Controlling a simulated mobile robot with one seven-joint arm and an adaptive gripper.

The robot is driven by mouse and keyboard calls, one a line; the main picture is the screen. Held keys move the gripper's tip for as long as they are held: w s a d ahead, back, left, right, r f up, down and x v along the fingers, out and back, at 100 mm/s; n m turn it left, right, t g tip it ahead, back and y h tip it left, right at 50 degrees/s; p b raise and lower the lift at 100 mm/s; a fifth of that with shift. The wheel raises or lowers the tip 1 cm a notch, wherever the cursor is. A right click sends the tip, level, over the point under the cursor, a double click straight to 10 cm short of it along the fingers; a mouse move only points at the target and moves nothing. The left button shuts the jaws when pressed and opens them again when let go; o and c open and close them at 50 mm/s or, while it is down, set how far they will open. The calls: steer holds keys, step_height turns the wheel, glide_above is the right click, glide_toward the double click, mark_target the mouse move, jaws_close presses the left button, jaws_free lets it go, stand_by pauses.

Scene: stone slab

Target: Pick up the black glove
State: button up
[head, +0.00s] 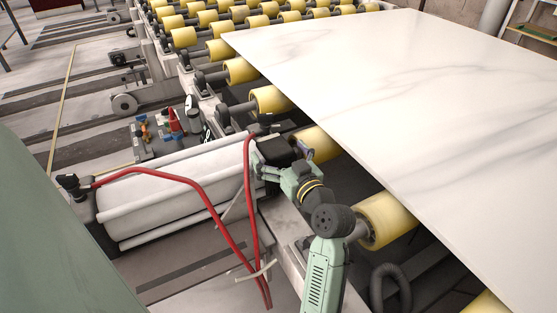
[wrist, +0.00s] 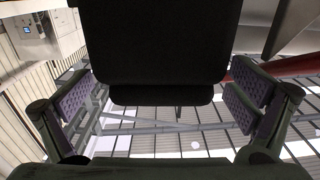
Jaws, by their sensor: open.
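I cannot pick out the black glove for certain in either view. Small dark and pale items (head: 207,132) sit beside the roller frame in the head view, too small to name. My gripper (head: 287,150) is at the end of my green arm, near the end of the white-wrapped roll and beside a yellow roller. In the wrist view my gripper (wrist: 160,108) shows its two purple-padded fingers spread wide apart. A large black block fills the upper middle there, and I cannot tell what it is. Nothing is seen gripped.
A white marble slab (head: 400,85) lies on yellow rollers (head: 388,218) at the right. A white-wrapped roll (head: 170,185) and red hoses (head: 195,185) are left of my arm. Coloured small parts (head: 158,132) lie beyond. Bare floor shows at far left.

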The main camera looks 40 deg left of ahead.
steer(key=shift+c, duration=0.2)
steer(key=c, duration=1.2)
